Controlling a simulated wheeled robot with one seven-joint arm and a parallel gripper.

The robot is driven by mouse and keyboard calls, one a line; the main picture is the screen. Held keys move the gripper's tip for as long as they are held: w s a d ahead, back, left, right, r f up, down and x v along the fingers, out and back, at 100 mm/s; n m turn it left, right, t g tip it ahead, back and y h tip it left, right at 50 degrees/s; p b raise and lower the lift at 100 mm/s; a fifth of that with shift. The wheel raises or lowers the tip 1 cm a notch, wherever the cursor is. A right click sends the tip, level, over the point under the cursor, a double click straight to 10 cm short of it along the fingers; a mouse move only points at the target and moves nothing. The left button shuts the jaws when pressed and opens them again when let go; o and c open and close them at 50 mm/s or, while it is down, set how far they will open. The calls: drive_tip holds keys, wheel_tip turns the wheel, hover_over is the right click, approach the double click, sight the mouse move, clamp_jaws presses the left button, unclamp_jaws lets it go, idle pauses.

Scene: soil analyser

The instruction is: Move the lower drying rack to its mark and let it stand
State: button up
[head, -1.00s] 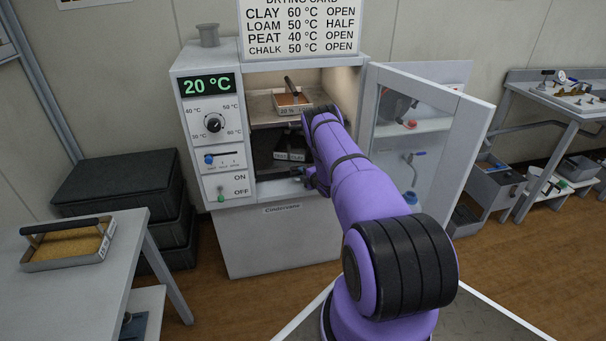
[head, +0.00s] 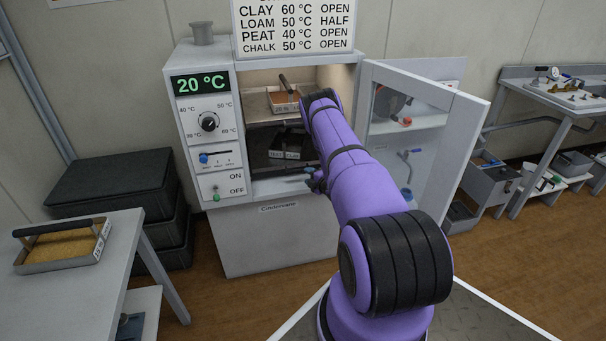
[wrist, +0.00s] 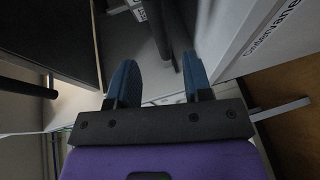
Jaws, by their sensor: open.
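The lower drying rack is in the dark lower part of the open oven in the head view, but I cannot make out its edges clearly. A dark handled tray (head: 285,153) with white labels sits low in that space. My arm reaches to the oven mouth and hides its right side. In the wrist view my gripper (wrist: 160,78) shows two blue fingers spread apart with nothing held between them. A dark bar (wrist: 158,30) lies beyond the fingers, and I cannot tell what it belongs to. The mark is not distinguishable.
The oven door (head: 420,130) stands open at right. A tray of brown soil (head: 283,101) sits on the upper shelf. Another tray (head: 62,246) stands on the left table (head: 110,285). Black crates (head: 115,180) are stacked left of the oven. A workbench (head: 540,100) stands far right.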

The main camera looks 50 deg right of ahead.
drive_tip(key=shift+v, duration=1.25)
